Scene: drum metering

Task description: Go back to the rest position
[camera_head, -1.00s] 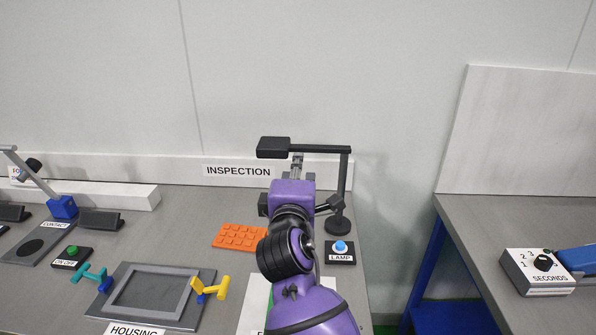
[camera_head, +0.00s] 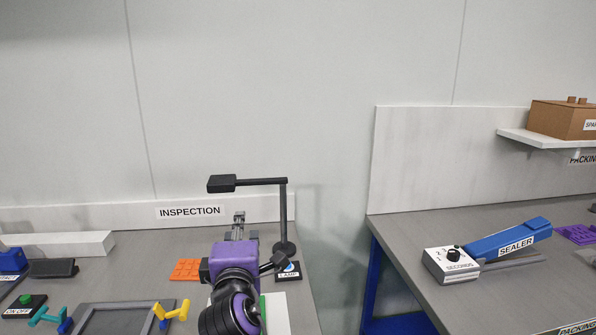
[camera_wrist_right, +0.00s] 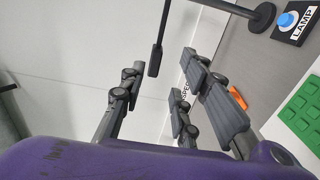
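My right gripper (camera_head: 239,222) is at the end of the purple arm, over the inspection bench, left of the lamp post and below the lamp head. In the right wrist view my right gripper (camera_wrist_right: 155,100) has its dark fingers spread apart, with nothing between them. My left gripper is in neither view. The black inspection lamp (camera_head: 284,215) stands upright on the bench, and its blue LAMP button (camera_head: 290,266) sits in front of its base. The button also shows in the right wrist view (camera_wrist_right: 287,20).
An orange tray (camera_head: 184,270) lies left of my arm. A grey housing frame (camera_head: 110,309) with yellow and teal clamps is at the lower left. A green block (camera_wrist_right: 303,108) shows in the right wrist view. The sealer (camera_head: 510,243) is on the right bench, across a gap.

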